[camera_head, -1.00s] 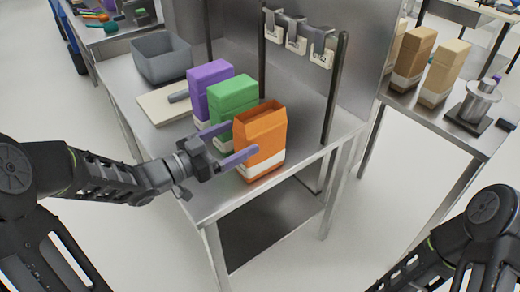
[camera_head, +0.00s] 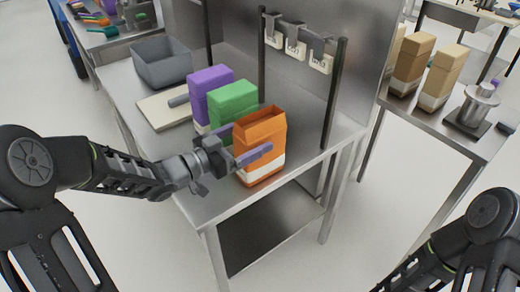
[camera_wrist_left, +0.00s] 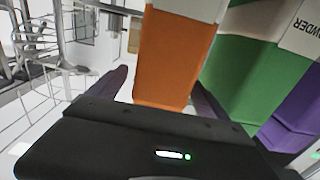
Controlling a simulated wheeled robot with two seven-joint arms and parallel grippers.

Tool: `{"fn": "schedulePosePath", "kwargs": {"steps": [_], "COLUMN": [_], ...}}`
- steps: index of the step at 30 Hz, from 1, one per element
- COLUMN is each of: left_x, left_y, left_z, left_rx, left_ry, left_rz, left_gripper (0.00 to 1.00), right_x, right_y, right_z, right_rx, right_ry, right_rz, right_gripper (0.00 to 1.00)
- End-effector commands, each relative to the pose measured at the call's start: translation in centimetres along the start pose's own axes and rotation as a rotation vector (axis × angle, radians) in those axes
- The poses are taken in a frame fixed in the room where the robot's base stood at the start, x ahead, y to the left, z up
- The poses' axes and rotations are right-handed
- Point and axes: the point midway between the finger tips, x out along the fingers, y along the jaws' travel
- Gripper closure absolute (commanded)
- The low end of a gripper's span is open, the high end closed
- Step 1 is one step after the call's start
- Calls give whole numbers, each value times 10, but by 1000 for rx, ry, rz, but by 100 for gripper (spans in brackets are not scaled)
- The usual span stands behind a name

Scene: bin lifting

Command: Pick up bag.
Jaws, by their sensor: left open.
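An orange bag (camera_head: 262,139) with a white band stands upright and open-topped at the front of the steel table. A green bag (camera_head: 233,100) and a purple bag (camera_head: 211,80) stand in a row behind it. My left gripper (camera_head: 245,147) is open, its purple fingers reaching around the orange bag. In the left wrist view the orange bag (camera_wrist_left: 175,60) sits between the two fingers, with the green bag (camera_wrist_left: 258,75) close beside the right finger. I cannot tell whether the fingers touch the orange bag. My right arm shows at the lower right; its gripper is out of view.
A grey bin (camera_head: 162,62) and a pale board (camera_head: 165,106) lie at the table's back left. A rack with hanging tags (camera_head: 296,46) rises behind the orange bag. Tan bags (camera_head: 411,62) and a metal press (camera_head: 477,106) stand on the right table.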

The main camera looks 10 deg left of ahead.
Motion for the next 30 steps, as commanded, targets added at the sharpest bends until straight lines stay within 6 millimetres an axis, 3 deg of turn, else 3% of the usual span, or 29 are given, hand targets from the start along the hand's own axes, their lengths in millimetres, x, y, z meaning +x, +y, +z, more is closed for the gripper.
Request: {"fn": "schedulePosePath", "kwargs": {"steps": [3,8,26,30], "left_x": [19,35,35,35], "left_y": [0,0,-1,-1], "left_z": [0,0,1,1], "left_rx": [-1,-1,0,0], "left_ry": [0,0,0,0], "left_rz": [3,1,0,0], "left_gripper": [11,11,11,22], "right_x": [-4,-5,-4,-4], "right_y": [-2,-2,-2,-2], "right_z": [0,0,0,0], "right_rx": [0,0,0,0], "right_ry": [0,0,0,0], "right_rz": [0,0,0,0], "right_gripper": [15,15,15,15]}}
